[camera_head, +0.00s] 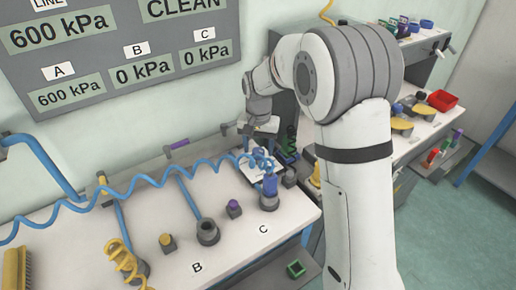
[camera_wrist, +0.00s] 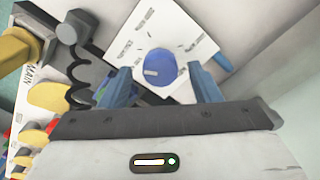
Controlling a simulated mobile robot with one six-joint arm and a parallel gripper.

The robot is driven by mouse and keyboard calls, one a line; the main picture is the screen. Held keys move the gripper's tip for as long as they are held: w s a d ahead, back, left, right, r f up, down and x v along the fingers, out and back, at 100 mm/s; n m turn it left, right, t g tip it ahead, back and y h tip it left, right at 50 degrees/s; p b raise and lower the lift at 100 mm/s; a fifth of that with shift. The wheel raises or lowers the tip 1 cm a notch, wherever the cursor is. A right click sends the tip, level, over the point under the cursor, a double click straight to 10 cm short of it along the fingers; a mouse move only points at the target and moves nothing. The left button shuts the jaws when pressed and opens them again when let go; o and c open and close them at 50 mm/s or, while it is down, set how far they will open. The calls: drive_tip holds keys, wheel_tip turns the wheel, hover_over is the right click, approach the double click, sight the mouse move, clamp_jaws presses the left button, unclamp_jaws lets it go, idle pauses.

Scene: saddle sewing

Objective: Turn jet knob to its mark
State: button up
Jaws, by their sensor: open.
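The jet knob (camera_wrist: 162,68) is a round blue dial on a white plate (camera_wrist: 185,35) in the wrist view. A short pale pointer line lies at the knob's lower left. Small dark labels and ticks are printed around the dial; they are too blurred to read. My gripper (camera_wrist: 163,88) is open, with one blue fingertip to the left of the knob and one to the right. The fingers look apart from the knob; I cannot tell how far they are from the plate. In the head view my gripper (camera_head: 258,128) is at the back of the bench, and the knob cannot be made out.
A bench (camera_head: 180,262) carries posts marked B and C, with a coiled blue hose (camera_head: 130,192) stretched across it. A pressure board (camera_head: 120,45) hangs on the wall. A red tray (camera_head: 442,100) stands on the right bench. A yellow valve (camera_wrist: 22,46) marked MAIN is at the wrist view's left.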

sight(258, 151)
wheel_tip(258, 151, up, 7)
drive_tip(key=shift+r, duration=0.1)
idle(0.7)
